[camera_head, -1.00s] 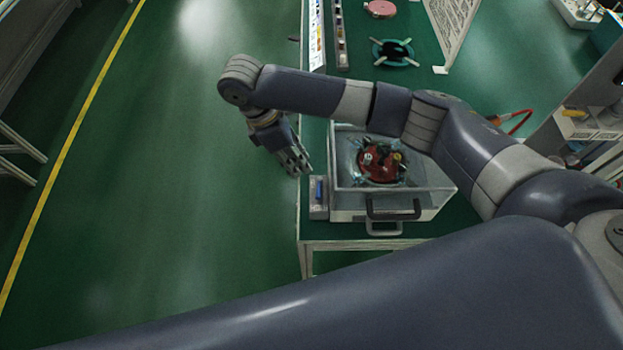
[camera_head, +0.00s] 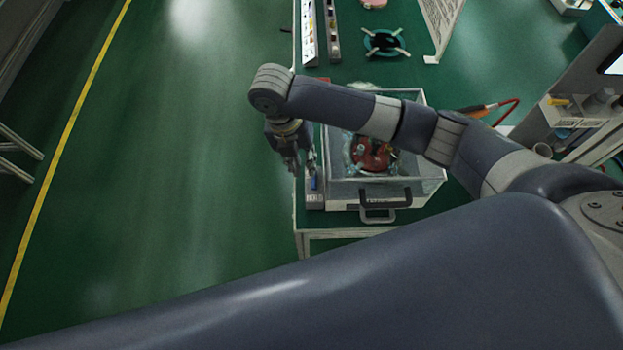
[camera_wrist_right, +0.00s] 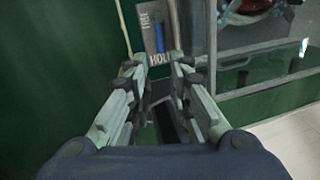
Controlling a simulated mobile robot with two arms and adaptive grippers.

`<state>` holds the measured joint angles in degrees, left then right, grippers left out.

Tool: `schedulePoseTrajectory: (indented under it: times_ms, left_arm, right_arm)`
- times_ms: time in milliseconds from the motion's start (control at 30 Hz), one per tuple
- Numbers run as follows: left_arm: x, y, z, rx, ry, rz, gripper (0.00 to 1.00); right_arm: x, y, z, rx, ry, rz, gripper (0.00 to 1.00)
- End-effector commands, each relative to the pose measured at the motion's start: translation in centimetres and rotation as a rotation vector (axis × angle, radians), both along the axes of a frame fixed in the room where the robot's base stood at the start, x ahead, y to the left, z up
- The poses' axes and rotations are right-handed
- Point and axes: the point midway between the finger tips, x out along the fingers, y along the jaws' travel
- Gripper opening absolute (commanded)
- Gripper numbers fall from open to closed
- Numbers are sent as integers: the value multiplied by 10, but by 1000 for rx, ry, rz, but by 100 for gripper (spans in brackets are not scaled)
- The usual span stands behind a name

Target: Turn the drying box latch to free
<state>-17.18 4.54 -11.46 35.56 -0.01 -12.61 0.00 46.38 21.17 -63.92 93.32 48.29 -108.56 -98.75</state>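The drying box (camera_head: 430,172) is a clear-walled box on the green bench, with a dark front handle (camera_head: 385,204). Its latch (camera_head: 314,183) is a blue lever on a grey plate at the box's left side. In the right wrist view the blue lever (camera_wrist_right: 159,37) stands lengthwise on the plate, between the words FREE at the far end and HOLD at the near end. My left gripper is out of view.
A red round part (camera_head: 371,155) lies inside the box. A teal ring with pale arms (camera_head: 385,43) and a narrow strip of small items (camera_head: 332,30) lie farther back. Open green floor (camera_head: 190,150) lies left of the bench edge.

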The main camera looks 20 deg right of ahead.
Motion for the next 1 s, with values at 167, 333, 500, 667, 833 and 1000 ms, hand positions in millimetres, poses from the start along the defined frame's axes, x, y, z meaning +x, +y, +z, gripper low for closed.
schedulePoseTrajectory:
  times_ms: [167,333,500,667,833,1000]
  left_arm:
    - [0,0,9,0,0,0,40]
    - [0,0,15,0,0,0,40]
    - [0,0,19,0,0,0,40]
    - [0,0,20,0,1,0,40]
    - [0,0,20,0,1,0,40]
    - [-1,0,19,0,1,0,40]
  right_arm:
    - [-4,-7,-29,-4,7,-4,20]
    - [-6,-13,-61,-5,4,-4,20]
    - [-8,-16,-85,-3,3,-2,20]
    - [-8,-18,-95,-2,2,-1,20]
    - [-8,-18,-97,-2,1,-1,20]
    - [-8,-18,-97,-2,1,-1,6]
